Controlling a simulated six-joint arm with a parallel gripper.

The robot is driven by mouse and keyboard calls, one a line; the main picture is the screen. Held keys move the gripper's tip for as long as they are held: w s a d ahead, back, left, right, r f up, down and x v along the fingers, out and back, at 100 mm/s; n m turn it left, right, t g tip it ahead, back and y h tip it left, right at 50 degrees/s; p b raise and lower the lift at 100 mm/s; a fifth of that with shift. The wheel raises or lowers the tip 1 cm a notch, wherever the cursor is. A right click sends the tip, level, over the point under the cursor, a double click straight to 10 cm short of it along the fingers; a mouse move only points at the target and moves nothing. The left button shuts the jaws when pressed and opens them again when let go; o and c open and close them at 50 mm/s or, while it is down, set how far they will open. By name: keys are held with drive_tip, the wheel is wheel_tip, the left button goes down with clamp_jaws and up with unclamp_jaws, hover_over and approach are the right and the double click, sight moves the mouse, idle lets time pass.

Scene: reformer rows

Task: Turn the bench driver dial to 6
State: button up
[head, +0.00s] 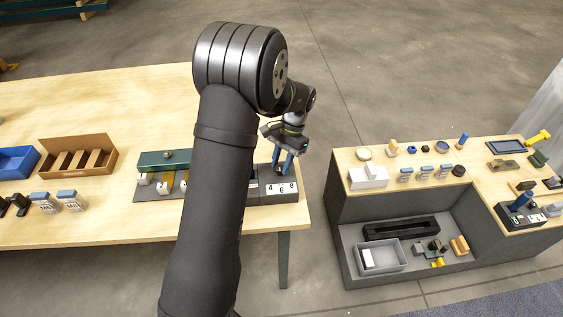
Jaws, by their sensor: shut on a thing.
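The bench driver dial (279,170) is a small dark knob on a dark block at the right end of the wooden table.
Left of the block, a green-topped fixture (165,158) stands on the table, partly behind my arm. A brown slotted box (77,156) and a blue bin (18,160) lie further left. A grey shelf unit (342,205) with small parts stands right, across a floor gap.

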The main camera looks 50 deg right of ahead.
idle(0.4)
drive_tip(key=o, duration=1)
drive_tip(key=shift+c, duration=0.2)
drive_tip(key=v, duration=1.7)
drive_tip(key=shift+r, duration=0.25)
drive_tip(key=x, duration=1.7)
drive_tip(key=shift+f, duration=0.3)
drive_tip(key=shift+r, duration=0.1)
